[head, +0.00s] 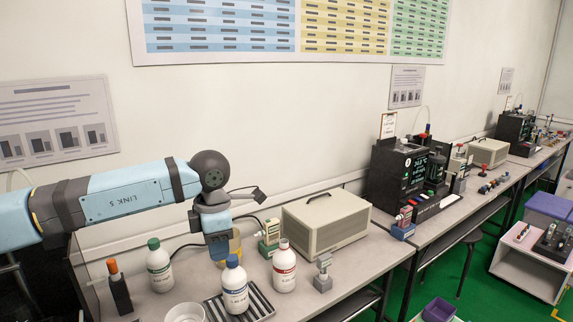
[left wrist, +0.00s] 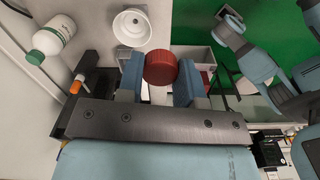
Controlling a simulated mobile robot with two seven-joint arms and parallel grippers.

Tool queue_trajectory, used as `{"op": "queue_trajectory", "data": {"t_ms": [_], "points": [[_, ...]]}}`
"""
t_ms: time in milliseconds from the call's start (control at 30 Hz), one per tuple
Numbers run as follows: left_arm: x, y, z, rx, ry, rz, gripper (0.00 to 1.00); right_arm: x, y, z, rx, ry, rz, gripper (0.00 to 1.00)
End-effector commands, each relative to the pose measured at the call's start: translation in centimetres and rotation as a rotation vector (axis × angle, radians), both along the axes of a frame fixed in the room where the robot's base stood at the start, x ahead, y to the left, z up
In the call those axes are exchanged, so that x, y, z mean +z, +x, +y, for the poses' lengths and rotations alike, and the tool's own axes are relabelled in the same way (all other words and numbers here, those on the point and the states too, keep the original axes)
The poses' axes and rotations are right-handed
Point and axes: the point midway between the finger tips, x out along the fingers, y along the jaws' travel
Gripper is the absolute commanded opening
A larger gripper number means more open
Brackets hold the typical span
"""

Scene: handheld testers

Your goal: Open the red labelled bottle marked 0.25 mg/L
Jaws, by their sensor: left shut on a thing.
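The red labelled bottle (head: 284,270) stands upright on the bench in the head view. Its top looks pale, with no red cap on it. My left gripper (head: 219,250) is up and to the left of it, behind the blue-capped bottle (head: 235,287). In the left wrist view my left gripper (left wrist: 159,80) is shut on a round red cap (left wrist: 160,67) between its blue fingers. The head view does not show this cap. The label's figures are too small to read. My right gripper cannot be made out; parts of my right arm show in the left wrist view.
A green-capped bottle (head: 159,266) stands at left, near an orange-topped pen in a black holder (head: 119,288). A white bowl (head: 186,313) is at the front. The blue-capped bottle stands on a ribbed tray (head: 262,304). A beige box (head: 326,225) is behind right.

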Motion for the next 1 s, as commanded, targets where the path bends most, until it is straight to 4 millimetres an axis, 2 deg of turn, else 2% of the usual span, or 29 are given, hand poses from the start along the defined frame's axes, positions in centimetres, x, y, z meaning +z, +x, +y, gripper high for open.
{"op": "queue_trajectory", "data": {"t_ms": [33,100,600,800,1000], "points": [[-1.6,-0.6,0.8,-0.101,0.003,0.002,0.05,-1.3,0.2,0.3,0.004,0.008,-0.018,1.0],[-2.9,-1.4,1.7,-0.253,0.006,0.004,0.05,-2.1,0.4,0.7,0.008,0.021,-0.047,1.0],[-11.4,-7.9,7.5,-1.344,0.02,0.018,0.05,-7.5,1.9,3.1,0.03,0.114,-0.245,1.0],[-13.8,-10.3,9.1,-1.698,0.018,0.02,0.05,-8.9,2.2,3.8,0.035,0.144,-0.31,1.0],[-15.6,-12.2,10.3,-1.96,0.015,0.021,0.05,-10.0,2.3,4.3,0.038,0.168,-0.355,1.0]]}}
